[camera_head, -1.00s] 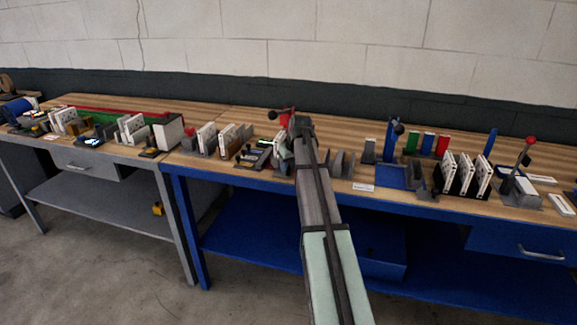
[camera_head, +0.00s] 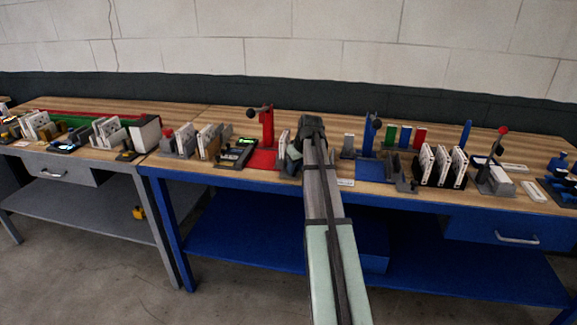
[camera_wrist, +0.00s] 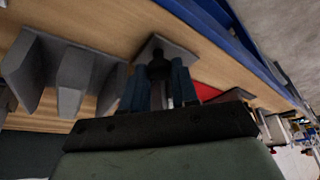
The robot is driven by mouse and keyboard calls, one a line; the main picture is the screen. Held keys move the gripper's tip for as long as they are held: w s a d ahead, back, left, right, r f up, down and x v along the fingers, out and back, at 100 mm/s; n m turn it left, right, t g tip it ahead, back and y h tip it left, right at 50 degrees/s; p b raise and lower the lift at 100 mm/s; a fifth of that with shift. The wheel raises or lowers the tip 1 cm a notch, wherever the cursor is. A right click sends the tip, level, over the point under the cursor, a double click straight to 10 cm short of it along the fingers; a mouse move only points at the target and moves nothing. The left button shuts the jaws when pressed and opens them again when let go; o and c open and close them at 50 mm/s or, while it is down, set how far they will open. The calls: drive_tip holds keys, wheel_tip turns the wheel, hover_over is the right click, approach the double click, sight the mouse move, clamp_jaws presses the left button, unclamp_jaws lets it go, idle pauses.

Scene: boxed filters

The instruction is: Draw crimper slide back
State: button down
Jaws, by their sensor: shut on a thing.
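My gripper (camera_wrist: 159,88) has its blue fingers closed on a dark knob (camera_wrist: 157,63), which stands by a small grey plate (camera_wrist: 176,52) on the bench. I take this to be the crimper slide, but its body is largely hidden by the gripper. In the head view my gripper is low over the front of the wooden bench top, and my arm hides what it holds. A red press (camera_head: 267,128) with a black-knobbed lever stands just left of it. The press's red base (camera_wrist: 206,91) also shows in the wrist view.
A grey slotted holder (camera_wrist: 75,75) stands beside the gripper in the wrist view. A blue press (camera_head: 368,135) and a black rack of white filters (camera_head: 441,166) are to the right. More racks line the bench on the left.

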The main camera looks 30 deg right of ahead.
drive_tip(key=shift+s+d, duration=0.2)
drive_tip(key=shift+d, duration=0.05)
drive_tip(key=c, duration=0.9)
unclamp_jaws()
drive_tip(key=shift+o, duration=0.2)
drive_tip(key=v, duration=1.3)
drive_tip(key=shift+r, duration=0.35)
drive_tip(key=shift+a, duration=0.1)
